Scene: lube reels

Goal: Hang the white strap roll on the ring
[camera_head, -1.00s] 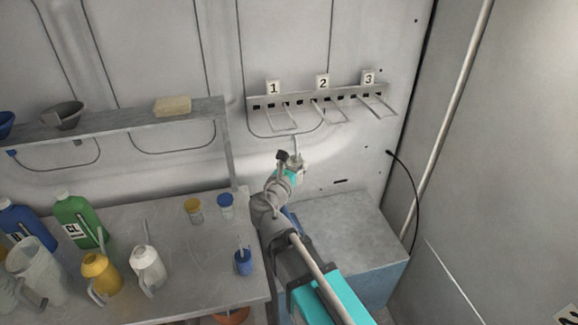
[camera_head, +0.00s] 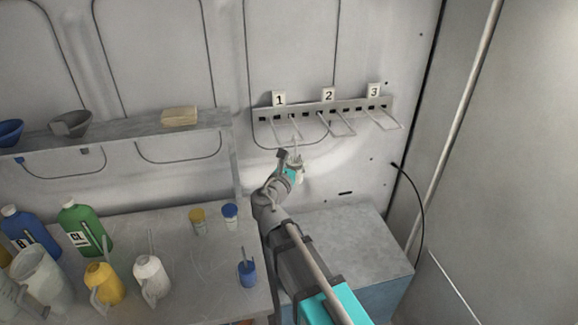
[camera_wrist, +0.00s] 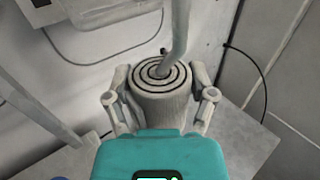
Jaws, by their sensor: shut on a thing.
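My gripper (camera_head: 290,160) is reached out towards the back wall, just below the wall rack. In the wrist view its two fingers are closed on the sides of the white strap roll (camera_wrist: 160,101). The roll's spiral end faces up, and its pale strap tail (camera_wrist: 180,38) rises from the middle. In the head view the roll is small and partly hidden by my gripper. The rack (camera_head: 262,117) carries wire loops below labels 1, 2 and 3. The tail's top shows close to the loop under label 1 (camera_head: 279,98); I cannot tell whether they touch.
A workbench (camera_head: 190,265) with bottles, jugs and small cups is at the left, below a shelf (camera_head: 140,133). A grey-topped box (camera_head: 350,240) stands below the rack. A black cable (camera_head: 420,200) hangs at the right. The wall under labels 2 and 3 is clear.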

